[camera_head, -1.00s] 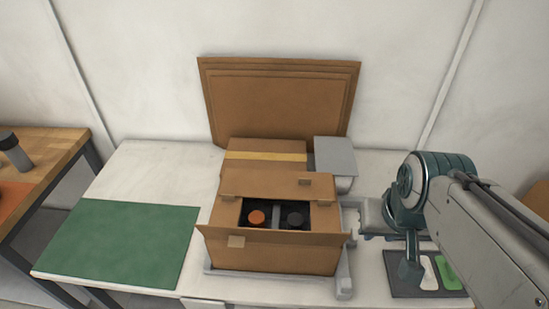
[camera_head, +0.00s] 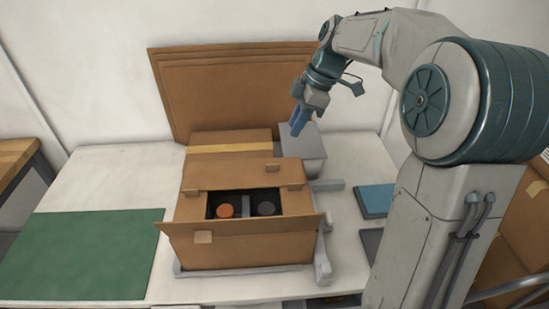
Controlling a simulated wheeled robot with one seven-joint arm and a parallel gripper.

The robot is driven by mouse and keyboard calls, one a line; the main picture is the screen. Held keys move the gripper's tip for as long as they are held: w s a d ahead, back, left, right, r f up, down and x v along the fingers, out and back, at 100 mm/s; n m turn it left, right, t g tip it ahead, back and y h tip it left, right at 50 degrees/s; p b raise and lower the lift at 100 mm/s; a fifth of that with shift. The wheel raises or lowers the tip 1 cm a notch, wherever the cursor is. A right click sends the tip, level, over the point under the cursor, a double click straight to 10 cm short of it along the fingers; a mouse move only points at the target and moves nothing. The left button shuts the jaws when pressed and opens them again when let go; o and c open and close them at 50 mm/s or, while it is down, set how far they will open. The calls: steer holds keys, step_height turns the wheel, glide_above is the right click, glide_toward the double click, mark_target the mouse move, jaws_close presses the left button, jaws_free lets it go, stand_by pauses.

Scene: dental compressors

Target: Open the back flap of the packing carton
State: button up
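The brown packing carton (camera_head: 245,255) stands on the table in the head view. Its front flap (camera_head: 265,229) is folded outward. Through the opening an orange round cap (camera_head: 225,211) and a dark round cap (camera_head: 266,208) show. My gripper (camera_head: 298,122) points down behind and right of the carton, above a grey box, apart from the flap. Whether its blue fingers are parted is unclear.
Behind the carton stand a taped brown box (camera_head: 230,142), the grey box (camera_head: 305,155) and leaning cardboard sheets (camera_head: 235,90). A grey frame (camera_head: 322,262) borders the carton. A green mat (camera_head: 85,255) lies left. A blue item (camera_head: 375,200) lies right.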

steer(key=p, duration=0.1)
glide_toward(275, 161)
steer(key=s+a+f, duration=0.1)
steer(key=f, duration=0.1)
steer(key=s+a+f, duration=0.3)
steer(key=shift+f, duration=0.3)
jaws_close()
steer(key=shift+d, duration=0.1)
stand_by(1.1)
